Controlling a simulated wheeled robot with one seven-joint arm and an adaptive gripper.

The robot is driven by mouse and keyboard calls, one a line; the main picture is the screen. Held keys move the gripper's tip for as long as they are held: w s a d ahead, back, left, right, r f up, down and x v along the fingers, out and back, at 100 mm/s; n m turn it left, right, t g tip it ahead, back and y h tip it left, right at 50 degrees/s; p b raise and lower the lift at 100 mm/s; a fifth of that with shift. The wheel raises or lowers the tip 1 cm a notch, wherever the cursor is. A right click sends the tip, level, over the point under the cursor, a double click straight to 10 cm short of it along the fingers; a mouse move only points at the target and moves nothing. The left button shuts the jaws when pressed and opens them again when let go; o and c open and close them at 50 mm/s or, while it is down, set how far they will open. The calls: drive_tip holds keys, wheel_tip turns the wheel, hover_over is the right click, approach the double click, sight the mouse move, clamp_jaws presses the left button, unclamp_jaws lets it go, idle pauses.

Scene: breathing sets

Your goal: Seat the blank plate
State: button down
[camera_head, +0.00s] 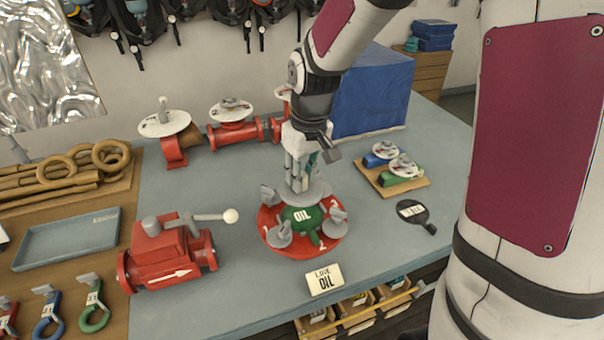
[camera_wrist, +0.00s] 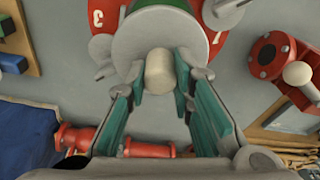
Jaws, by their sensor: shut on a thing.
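A grey round plate with a pale knob (camera_wrist: 159,72) is held by my gripper (camera_head: 298,185). The green-padded fingers (camera_wrist: 160,85) are shut on the knob. The plate (camera_head: 318,192) overlaps the back edge of a red round fixture (camera_head: 300,250). I cannot tell whether it touches the fixture or hangs just above it. The fixture has a green centre (camera_head: 297,214) marked OIL, white numbers and grey winged clamps (camera_head: 280,235) around its rim. In the wrist view the plate hides part of the red rim (camera_wrist: 103,47). A black paddle (camera_head: 424,224) with a white label lies to the right.
A "LINE OIL" card (camera_head: 325,279) stands in front of the fixture. A red valve (camera_head: 165,255) with a lever is at the left, red pipe fittings (camera_head: 233,137) behind. A wooden board (camera_head: 412,188) with blue and green valves and a blue box (camera_head: 370,95) are at the right.

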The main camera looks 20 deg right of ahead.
sight(305, 178)
drive_tip(key=shift+f+b, duration=0.85)
drive_tip(key=shift+f, duration=2)
drive_tip(key=shift+f, duration=1.1)
idle(0.5)
drive_tip(key=c, duration=1.3)
unclamp_jaws()
drive_tip(key=shift+s, duration=0.1)
drive_tip(key=r, duration=0.4)
drive_tip(key=s+r, duration=0.1)
drive_tip(key=r, duration=0.6)
drive_tip(key=shift+s+d+r, duration=0.25)
drive_tip(key=shift+s+r, duration=0.1)
drive_tip(key=shift+r, duration=0.05)
